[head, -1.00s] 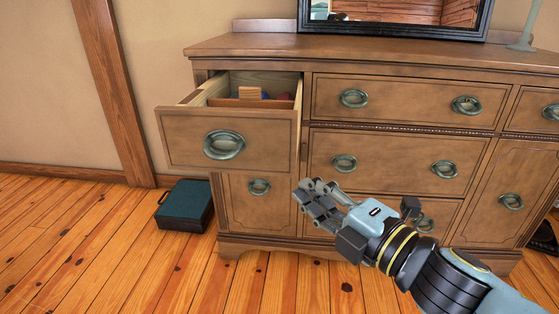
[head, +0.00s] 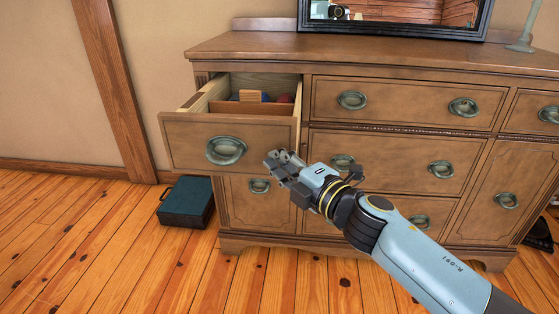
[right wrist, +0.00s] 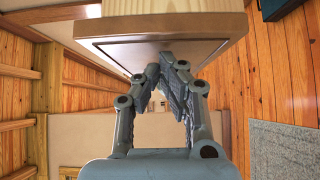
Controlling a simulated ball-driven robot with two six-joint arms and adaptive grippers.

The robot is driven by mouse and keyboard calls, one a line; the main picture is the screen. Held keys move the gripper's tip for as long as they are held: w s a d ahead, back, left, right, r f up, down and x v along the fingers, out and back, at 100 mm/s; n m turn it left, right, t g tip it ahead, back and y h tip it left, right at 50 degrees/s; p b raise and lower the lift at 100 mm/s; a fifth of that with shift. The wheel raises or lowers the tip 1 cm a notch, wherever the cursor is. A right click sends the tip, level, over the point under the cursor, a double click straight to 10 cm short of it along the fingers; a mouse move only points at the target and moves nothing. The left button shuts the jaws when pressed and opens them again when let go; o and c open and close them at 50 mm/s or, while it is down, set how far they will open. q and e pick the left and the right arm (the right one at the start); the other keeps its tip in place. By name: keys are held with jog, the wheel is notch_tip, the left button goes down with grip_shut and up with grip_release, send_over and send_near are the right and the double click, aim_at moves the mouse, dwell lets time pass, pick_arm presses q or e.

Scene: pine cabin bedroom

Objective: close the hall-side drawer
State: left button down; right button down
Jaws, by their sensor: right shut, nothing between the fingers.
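The open drawer (head: 184,142) is at the upper left of the wooden dresser, pulled well out, with a dark oval ring handle (head: 226,150) on its front. My right gripper (head: 270,158) is shut and empty, its fingertips at the right part of that drawer front. In the right wrist view the closed fingertips (right wrist: 168,58) meet at the drawer front (right wrist: 210,27); whether they touch it is hard to tell. My left gripper is out of view.
The dresser's (head: 400,62) other drawers and doors are shut. The open drawer holds a wooden block (head: 250,96) and red and blue items. A dark teal case (head: 186,202) sits on the floor at left. A mirror (head: 400,14) and lamp base (head: 522,42) stand on top.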

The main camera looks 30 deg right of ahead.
aim_at(290, 109)
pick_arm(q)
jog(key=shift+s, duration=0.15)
